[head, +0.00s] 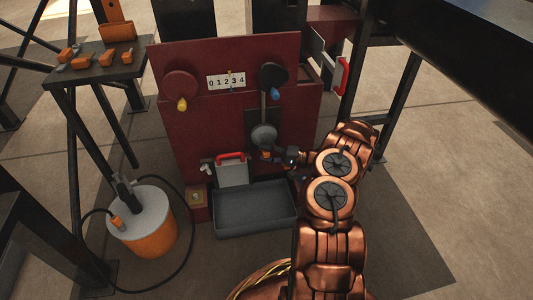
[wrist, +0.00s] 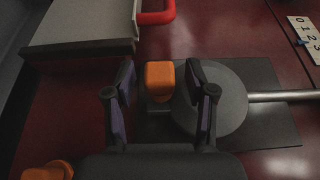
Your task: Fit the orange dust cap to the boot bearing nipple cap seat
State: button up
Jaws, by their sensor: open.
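An orange cap (wrist: 160,80), block-shaped with a rounded edge, sits between my two fingers in the wrist view, against a dark plate beside a grey disc (wrist: 228,105). My gripper (wrist: 160,72) is open, one finger on each side of the cap. The left finger stands clear of it; the right finger is closer, and I cannot tell if it touches. In the head view my gripper (head: 274,155) is at the red panel, just below the grey disc (head: 264,134). The nipple seat is not visible, so I cannot tell whether the cap is seated on it.
A grey tray (head: 254,212) and a red-handled grey plate (head: 232,172) are below and left. Several orange parts (head: 82,62) lie on a dark table at upper left. An orange-and-grey drum (head: 145,230) with a hose stands at lower left. The red panel (head: 210,130) is close ahead.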

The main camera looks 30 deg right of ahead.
jog(key=v, duration=1.2)
dwell(0.3)
